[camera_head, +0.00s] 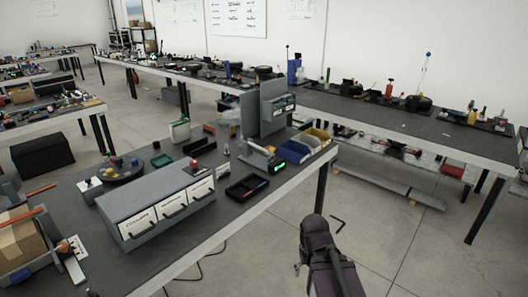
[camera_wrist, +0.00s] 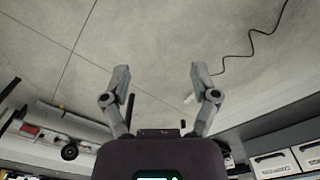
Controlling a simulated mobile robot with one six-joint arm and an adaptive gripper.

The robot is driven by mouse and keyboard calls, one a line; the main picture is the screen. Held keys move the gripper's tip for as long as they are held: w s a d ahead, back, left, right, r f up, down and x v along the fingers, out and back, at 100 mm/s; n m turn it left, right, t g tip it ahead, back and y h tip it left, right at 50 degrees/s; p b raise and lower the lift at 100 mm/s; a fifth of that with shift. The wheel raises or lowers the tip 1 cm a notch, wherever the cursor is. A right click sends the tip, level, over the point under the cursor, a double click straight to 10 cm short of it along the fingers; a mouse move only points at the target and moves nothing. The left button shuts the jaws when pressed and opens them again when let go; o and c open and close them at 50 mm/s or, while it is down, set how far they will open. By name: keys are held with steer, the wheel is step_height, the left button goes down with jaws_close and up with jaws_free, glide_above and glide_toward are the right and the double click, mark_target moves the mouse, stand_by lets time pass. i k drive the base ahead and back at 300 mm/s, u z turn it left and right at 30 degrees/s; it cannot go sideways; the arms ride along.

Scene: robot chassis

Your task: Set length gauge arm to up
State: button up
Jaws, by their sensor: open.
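A small grey device with a green lit display (camera_head: 276,166) stands near the right end of the near workbench in the head view. It looks like the length gauge, but it is too small to be sure. A light bar slants up and left from it; I cannot tell whether this is the gauge's arm. My gripper (camera_wrist: 159,70) is open and empty in the wrist view, with bare floor beyond its fingers. In the head view my dark wrist is in front of the bench's right edge, apart from the device.
The near bench holds a grey drawer unit (camera_head: 157,210), a black tray (camera_head: 247,187), blue and yellow bins (camera_head: 305,143) and a tall grey stand (camera_head: 249,115) close behind the device. The floor (camera_head: 400,240) right of the bench is mostly free. A long bench (camera_head: 365,108) stands behind.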

mark_target(270, 153)
steer(key=k, duration=0.6)
steer(key=u, duration=0.6)
steer(key=i, duration=1.45)
steer(key=z, duration=0.35)
steer(key=i, duration=1)
steer(key=z, duration=0.55)
